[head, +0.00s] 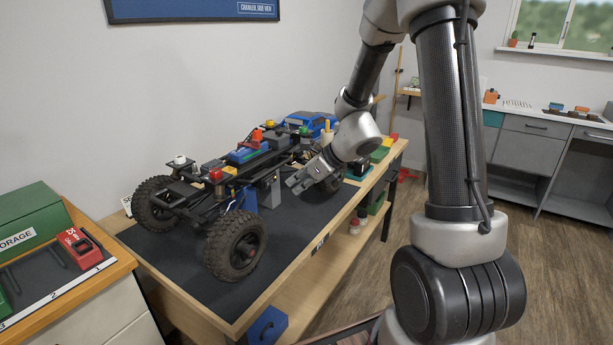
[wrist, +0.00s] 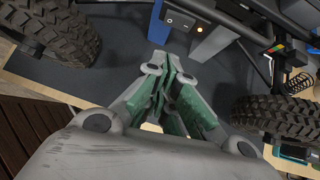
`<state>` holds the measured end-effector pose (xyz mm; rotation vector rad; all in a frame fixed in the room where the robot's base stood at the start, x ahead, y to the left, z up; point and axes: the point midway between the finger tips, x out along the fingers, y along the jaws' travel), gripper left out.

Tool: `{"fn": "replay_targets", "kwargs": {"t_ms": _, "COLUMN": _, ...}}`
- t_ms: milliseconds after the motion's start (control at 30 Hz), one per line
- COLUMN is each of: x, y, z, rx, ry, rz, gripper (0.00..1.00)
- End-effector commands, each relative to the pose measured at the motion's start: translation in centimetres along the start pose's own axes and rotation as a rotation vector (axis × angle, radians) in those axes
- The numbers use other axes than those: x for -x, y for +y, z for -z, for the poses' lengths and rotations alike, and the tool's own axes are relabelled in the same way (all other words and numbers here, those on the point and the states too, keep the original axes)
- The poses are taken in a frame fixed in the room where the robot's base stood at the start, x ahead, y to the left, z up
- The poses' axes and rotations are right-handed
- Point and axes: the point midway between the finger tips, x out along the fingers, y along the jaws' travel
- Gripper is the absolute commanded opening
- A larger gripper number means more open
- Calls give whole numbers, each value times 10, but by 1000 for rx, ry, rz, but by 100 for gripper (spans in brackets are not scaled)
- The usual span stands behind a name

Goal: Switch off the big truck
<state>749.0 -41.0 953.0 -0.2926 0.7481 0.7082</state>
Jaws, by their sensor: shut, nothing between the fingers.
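The big truck (head: 240,150) is a bare crawler chassis with large knobby tyres, standing on a dark mat (head: 190,260) on the workbench. In the wrist view, a black rocker switch (wrist: 179,20) sits on the truck's side, with a small glowing amber lamp (wrist: 199,30) to its right. I cannot tell which side of the rocker is pressed. My gripper (head: 296,183) is beside the truck's near side, between the front and rear wheels. In the wrist view its closed, empty fingertips (wrist: 171,66) point toward the switch, a little short of it.
Tyres flank my gripper in the wrist view, left (wrist: 50,40) and right (wrist: 275,118). A coil spring (wrist: 298,83) is at the right. A green storage box (head: 35,230) and red box (head: 82,248) are on the left cabinet. Floor at right is clear.

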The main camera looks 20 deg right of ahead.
Motion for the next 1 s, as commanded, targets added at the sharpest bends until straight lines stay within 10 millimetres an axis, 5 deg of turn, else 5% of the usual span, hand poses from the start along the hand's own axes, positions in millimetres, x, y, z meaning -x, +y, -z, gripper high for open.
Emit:
{"fn": "replay_targets", "kwargs": {"t_ms": 133, "x": -31, "y": 1, "z": 1, "rx": -1, "ry": 3, "rz": -2, "gripper": 0}}
{"fn": "replay_targets", "kwargs": {"t_ms": 333, "x": -49, "y": 0, "z": -21, "rx": 2, "ry": 0, "rz": 0, "gripper": 0}}
{"fn": "replay_targets", "kwargs": {"t_ms": 1000, "x": -60, "y": 2, "z": -33, "rx": 0, "ry": 0, "rz": 1, "gripper": 0}}
